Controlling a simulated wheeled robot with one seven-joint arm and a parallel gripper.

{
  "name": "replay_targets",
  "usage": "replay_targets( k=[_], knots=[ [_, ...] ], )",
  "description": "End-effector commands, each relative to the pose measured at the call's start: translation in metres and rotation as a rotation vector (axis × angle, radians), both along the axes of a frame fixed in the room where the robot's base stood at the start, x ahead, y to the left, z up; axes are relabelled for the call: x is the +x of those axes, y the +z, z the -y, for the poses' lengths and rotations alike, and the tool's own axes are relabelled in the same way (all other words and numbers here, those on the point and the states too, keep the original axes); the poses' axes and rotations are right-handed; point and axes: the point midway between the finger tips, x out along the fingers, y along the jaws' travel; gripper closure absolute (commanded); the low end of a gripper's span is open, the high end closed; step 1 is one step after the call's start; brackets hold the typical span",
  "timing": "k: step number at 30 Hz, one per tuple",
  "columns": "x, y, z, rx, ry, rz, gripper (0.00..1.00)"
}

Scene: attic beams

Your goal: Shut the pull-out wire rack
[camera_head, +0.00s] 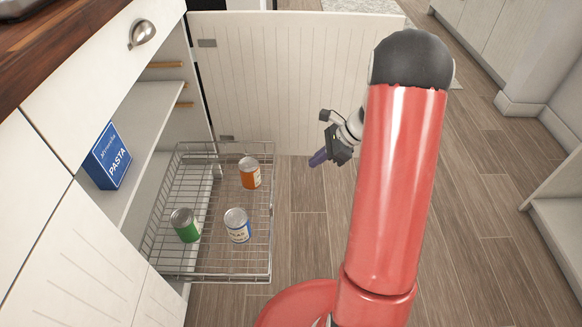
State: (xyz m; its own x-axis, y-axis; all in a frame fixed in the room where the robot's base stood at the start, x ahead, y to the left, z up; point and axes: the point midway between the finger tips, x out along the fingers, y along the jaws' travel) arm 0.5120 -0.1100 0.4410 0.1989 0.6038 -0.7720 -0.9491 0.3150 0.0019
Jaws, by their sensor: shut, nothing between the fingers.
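The wire rack (205,277) is pulled out of the open cabinet at the left, low above the floor. Its front side faces right, and its inner end lies inside the cabinet. An orange can (250,173), a green can (185,225) and a white-and-blue can (237,225) stand in it. My gripper (317,159) is to the right of the rack's front side, near its far corner, apart from it. It points down and left, and its fingers are shut and empty.
The cabinet door (300,80) stands open behind the rack. A blue pasta box (107,156) stands on the shelf (150,150) above the rack. Wooden floor (470,230) is clear at the right, up to other cabinets (552,235).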

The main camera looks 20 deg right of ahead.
Motion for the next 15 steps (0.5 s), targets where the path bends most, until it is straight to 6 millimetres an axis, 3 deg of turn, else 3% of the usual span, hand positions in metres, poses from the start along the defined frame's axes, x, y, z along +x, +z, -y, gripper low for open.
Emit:
replay_targets(
  k=[15],
  knots=[
    [0.018,-0.077,-0.061,0.001,0.007,-0.002,1.00]
  ],
)
